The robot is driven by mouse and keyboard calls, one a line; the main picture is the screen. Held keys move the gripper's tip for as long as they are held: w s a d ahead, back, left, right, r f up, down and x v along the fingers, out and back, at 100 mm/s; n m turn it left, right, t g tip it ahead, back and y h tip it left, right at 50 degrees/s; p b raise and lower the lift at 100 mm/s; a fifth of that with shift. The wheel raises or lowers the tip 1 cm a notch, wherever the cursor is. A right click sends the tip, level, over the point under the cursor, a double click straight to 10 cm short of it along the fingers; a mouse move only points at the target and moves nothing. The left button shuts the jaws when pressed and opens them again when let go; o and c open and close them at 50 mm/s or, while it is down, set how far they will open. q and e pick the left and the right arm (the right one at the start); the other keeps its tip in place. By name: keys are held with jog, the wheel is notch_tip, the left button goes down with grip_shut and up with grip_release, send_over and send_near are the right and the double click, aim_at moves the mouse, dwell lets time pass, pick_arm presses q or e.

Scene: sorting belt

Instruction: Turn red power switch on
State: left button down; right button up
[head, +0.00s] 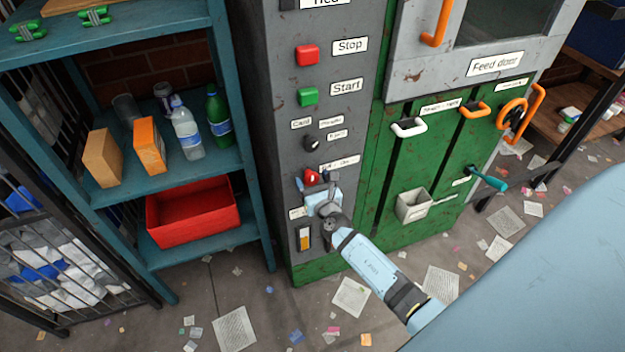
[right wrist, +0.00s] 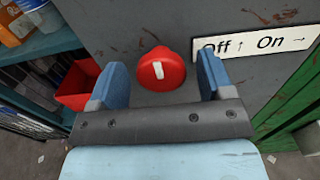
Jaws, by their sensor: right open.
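The red power switch (right wrist: 161,69) is a round red knob with a white mark on the grey panel. In the right wrist view its white mark stands close to upright, and a label (right wrist: 255,43) reading "Off ↑ On →" is to its right. In the head view the red switch (head: 311,176) shows low on the grey panel, partly hidden by my gripper. My right gripper (right wrist: 161,85) is open, with one blue finger on each side of the knob. I cannot tell if the fingers touch it. It also shows in the head view (head: 319,183). My left gripper is not in view.
Above the switch are a black knob (head: 311,143), a green Start button (head: 307,96) and a red Stop button (head: 307,55). A green machine front (head: 440,150) with handles is to the right. A teal shelf (head: 240,160) with bottles and a red bin (head: 190,215) stands left.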

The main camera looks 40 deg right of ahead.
jog(key=shift+w, duration=0.2)
jog(key=c, duration=0.9)
